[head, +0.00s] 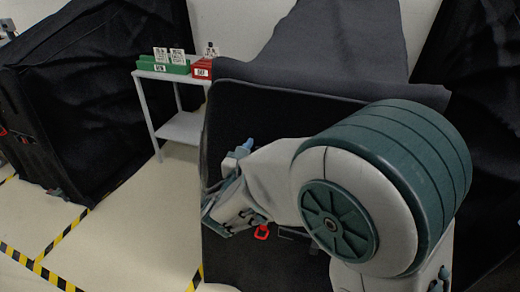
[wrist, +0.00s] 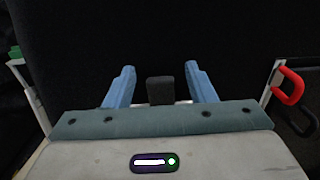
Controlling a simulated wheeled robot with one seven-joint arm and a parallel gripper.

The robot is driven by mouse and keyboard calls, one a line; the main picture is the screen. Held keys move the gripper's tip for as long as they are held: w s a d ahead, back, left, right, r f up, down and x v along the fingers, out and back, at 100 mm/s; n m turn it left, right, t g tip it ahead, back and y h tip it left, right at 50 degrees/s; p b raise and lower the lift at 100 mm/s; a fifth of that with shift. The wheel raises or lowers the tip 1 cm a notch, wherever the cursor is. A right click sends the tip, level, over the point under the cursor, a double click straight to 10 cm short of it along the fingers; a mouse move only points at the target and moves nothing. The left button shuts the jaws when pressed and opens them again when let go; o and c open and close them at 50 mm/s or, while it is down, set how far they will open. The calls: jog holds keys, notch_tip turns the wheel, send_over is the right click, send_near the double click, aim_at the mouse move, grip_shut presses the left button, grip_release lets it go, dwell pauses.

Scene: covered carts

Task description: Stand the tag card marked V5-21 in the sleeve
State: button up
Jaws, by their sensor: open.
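Upright white tag cards with black square codes stand at the back left in the head view: two at a green holder, a left card (head: 160,54) and a middle card (head: 178,56), and one right card (head: 210,50) at a red holder. Their print is too small to read, so I cannot tell which is V5-21. My gripper (head: 228,186) is in front of the black-covered cart, far from these cards. In the wrist view its two blue fingers (wrist: 160,72) are apart, with a small dark block (wrist: 160,91) showing between them. I cannot identify the sleeve for certain.
The green holder (head: 163,68) and red holder (head: 201,70) sit on a light shelf stand (head: 148,75). A black-covered cart (head: 270,105) is close ahead, with a red hook-like part (wrist: 291,86) at right. Another covered cart (head: 95,110) stands left. Taped floor between is clear.

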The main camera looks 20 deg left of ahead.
jog(key=s+a+b, duration=0.1)
jog(key=s, duration=1.2)
jog(key=shift+s, duration=0.4)
jog(key=shift+w, duration=0.1)
jog(key=w+d+f+m+g+h, duration=0.15)
jog(key=d+m+g+h, duration=0.35)
jog(key=d, duration=0.5)
jog(key=w+d+m+g+h, duration=0.2)
jog(key=d+m+g+h, duration=0.1)
jog(key=d+m, duration=0.55)
jog(key=s+d+m+g+y+p, duration=0.1)
jog(key=s+d+m+g+y, duration=0.2)
jog(key=d+m, duration=0.3)
jog(key=s+d+f+m+g+y+p, duration=0.1)
jog(key=s+d+m+g+y, duration=0.3)
jog(key=m, duration=1.2)
jog(key=shift+s+d+f+y+p, duration=0.2)
jog(key=shift+s+d+y+p, duration=0.15)
jog(key=shift+s+d+y, duration=0.7)
